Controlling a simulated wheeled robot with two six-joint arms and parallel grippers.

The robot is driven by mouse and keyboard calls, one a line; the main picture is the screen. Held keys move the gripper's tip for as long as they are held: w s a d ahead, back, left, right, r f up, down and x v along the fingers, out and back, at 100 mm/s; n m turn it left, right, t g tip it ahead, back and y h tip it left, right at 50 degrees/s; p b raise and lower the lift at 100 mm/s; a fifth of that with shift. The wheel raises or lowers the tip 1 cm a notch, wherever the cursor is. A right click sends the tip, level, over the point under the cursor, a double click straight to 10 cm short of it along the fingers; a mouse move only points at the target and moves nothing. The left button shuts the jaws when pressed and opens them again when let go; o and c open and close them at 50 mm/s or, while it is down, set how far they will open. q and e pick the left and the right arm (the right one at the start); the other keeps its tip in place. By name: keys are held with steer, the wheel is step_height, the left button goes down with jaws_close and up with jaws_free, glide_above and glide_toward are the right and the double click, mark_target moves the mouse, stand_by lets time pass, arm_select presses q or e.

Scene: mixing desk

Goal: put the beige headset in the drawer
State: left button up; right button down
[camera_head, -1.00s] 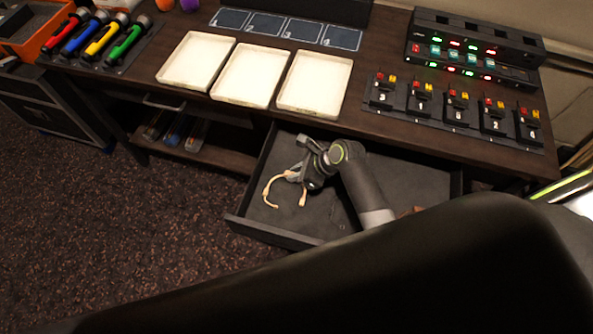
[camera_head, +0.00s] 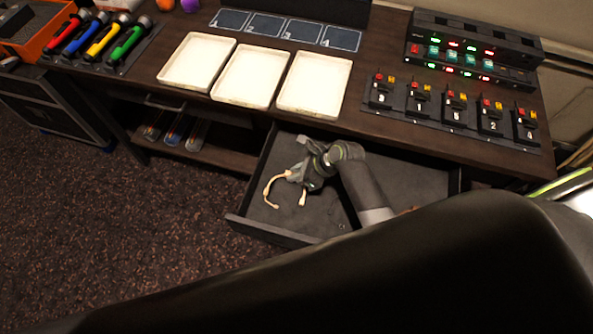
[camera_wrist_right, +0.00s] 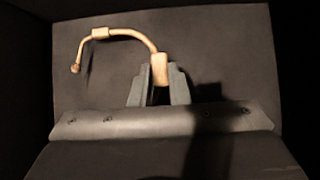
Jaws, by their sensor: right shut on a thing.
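The beige headset (camera_head: 272,188) is a thin curved band with small pads, over the left part of the open drawer (camera_head: 410,180). In the right wrist view the headset (camera_wrist_right: 135,33) arcs up and left from my right gripper (camera_wrist_right: 158,85). That gripper (camera_head: 297,173) is shut on one end of the headset, within the drawer's outline. The dark drawer floor (camera_wrist_right: 215,55) lies behind it. Whether the headset touches the floor, I cannot tell. My left gripper is not in view.
The desk above the drawer holds three white trays (camera_head: 207,87), a row of numbered switch blocks (camera_head: 455,110) and a lit console (camera_head: 470,50). Several coloured torches (camera_head: 92,38) lie at the far left. A lower shelf (camera_head: 225,152) is left of the drawer. The drawer's right part looks mostly free.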

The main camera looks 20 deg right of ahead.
steer(key=shift+f, duration=0.7)
stand_by(0.3)
stand_by(0.4)
steer(key=c, duration=0.9)
jaws_free()
steer(key=shift+r+p, duration=3.55)
steer(key=shift+p, duration=0.9)
